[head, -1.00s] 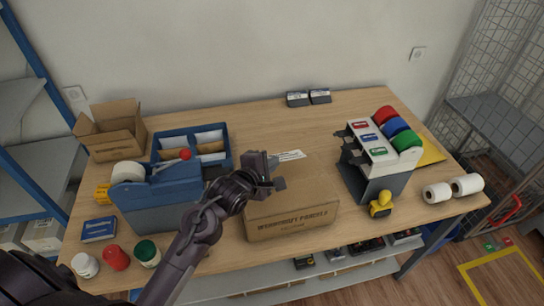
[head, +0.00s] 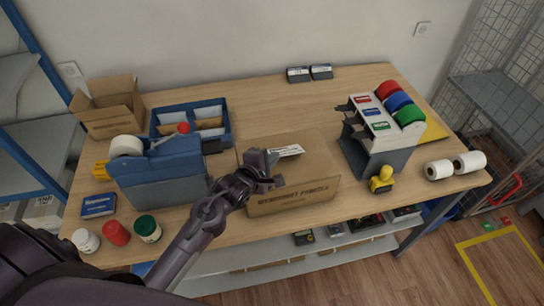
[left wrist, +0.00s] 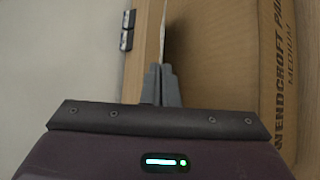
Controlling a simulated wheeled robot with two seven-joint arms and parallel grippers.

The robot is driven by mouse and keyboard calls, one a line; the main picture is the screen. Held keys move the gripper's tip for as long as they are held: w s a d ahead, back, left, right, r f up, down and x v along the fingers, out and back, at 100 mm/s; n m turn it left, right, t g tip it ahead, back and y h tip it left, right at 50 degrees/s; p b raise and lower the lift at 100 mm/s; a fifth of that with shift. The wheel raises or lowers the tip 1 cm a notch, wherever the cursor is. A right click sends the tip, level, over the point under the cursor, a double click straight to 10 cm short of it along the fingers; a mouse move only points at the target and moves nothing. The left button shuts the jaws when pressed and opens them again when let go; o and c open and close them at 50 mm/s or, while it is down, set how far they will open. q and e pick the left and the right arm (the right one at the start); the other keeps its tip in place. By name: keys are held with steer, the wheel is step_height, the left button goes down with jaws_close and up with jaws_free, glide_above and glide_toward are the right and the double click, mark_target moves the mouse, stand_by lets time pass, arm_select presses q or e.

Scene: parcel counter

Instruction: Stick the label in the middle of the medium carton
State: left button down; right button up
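The medium carton (head: 312,168) is a closed brown box near the front middle of the counter. Its printed side, marked "MEDIUM", also shows in the left wrist view (left wrist: 279,60). My left gripper (head: 270,168) is over the left part of the carton in the head view, shut on a white label (head: 286,150). In the left wrist view the label (left wrist: 163,35) is seen edge-on, standing out from the closed fingertips (left wrist: 160,85). I cannot tell the gap between label and carton. My right gripper is not in view.
A blue tape dispenser (head: 158,182) and blue organizer (head: 222,133) stand left of the carton. A label dispenser (head: 371,158) with coloured rolls and a yellow-handled stamp (head: 382,178) stand to its right. An open carton (head: 107,115) is at back left. The back middle is mostly clear.

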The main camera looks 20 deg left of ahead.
arm_select(q)
steer(key=c, duration=1.6)
jaws_free()
steer(key=shift+p+v, duration=0.9)
steer(key=shift+v, duration=0.6)
steer(key=shift+s+r, duration=0.1)
steer(key=shift+s, duration=0.15)
steer(key=shift+v, duration=1.05)
steer(key=shift+w, duration=0.1)
steer(key=shift+s+a+r, duration=0.1)
steer(key=shift+s+r, duration=0.2)
steer(key=shift+r, duration=0.85)
steer(key=shift+s+r, duration=0.35)
steer(key=shift+r, duration=0.75)
steer(key=shift+s+a+r, duration=0.1)
steer(key=shift+s+r, duration=0.2)
steer(key=shift+r, duration=0.85)
